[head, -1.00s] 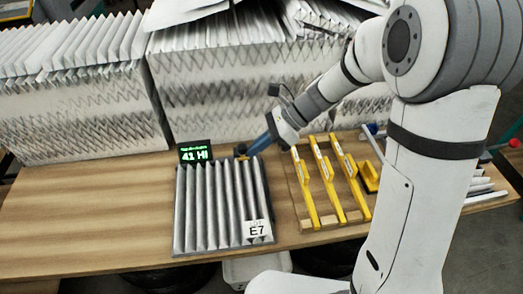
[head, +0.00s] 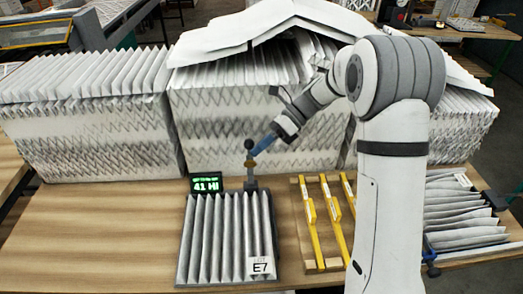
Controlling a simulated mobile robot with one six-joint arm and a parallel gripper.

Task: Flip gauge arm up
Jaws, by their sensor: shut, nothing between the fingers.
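The gauge has a dark display (head: 206,184) reading "41 HI" in green, at the back left corner of a grey pleated filter (head: 215,238) labelled E7. The gauge arm (head: 250,168) is a short post with a dark ball on top, at the filter's back edge, and it looks upright. My gripper (head: 254,152), with blue fingers, is shut and empty.
Stacks of white pleated filters (head: 95,135) line the back of the wooden table (head: 90,235). More filters (head: 462,215) lie at the far right. The table's left side is clear.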

